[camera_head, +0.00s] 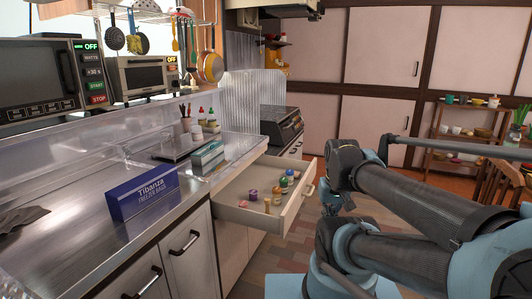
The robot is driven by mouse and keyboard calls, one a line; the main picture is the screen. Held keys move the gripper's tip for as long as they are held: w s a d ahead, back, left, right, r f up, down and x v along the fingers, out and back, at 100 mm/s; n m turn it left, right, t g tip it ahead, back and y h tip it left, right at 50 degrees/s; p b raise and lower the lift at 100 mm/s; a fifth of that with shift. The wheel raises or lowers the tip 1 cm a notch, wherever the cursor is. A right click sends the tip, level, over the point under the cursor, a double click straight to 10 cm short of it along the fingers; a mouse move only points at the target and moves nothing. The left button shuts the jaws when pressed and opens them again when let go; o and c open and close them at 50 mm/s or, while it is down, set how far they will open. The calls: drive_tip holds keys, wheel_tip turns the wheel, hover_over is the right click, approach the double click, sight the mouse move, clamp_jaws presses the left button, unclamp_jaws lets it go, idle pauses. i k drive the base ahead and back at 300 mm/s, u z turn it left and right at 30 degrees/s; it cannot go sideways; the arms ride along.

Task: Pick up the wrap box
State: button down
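A long blue box (145,195) with white lettering that looks like "Tibanza" stands on the steel counter at the left front. A smaller green-and-white box (208,155) lies farther back, near the counter's right edge beside the open drawer. I cannot tell for certain which of the two is the wrap box. My gripper (336,206) seems to be the small dark part hanging below my arm, right of the drawer and apart from both boxes. My arm partly hides it, and its fingers are too small to read.
An open drawer (262,212) with several small coloured jars juts out from the counter (70,235). A grey cloth (20,218) lies at the far left. Microwaves and hanging utensils line the back. Wooden floor (300,240) shows between the drawer and my arm.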

sight(195, 161)
drive_tip(key=u, duration=2.05)
drive_tip(key=k, duration=0.65)
drive_tip(key=z, duration=0.9)
drive_tip(key=i, duration=0.95)
